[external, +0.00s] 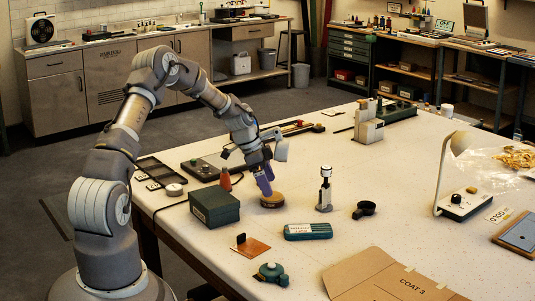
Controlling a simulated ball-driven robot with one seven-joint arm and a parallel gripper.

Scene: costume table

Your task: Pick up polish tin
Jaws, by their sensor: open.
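A low round tan tin (272,200), which looks like the polish tin, lies flat on the white table (290,262). My gripper (265,189) points down at the tin from above, its purple-blue fingers at or just above the tin's upper left side. The gripper is open. I cannot tell whether the fingers touch the tin or reach around it. Part of the tin's back edge is hidden by the fingers.
A dark green box (214,206) stands close left of the tin, with a reddish bottle (225,179) behind it. A teal case (308,231) lies in front right. A black-and-white upright tool (325,188) and a black ring-shaped item (364,210) stand to the right.

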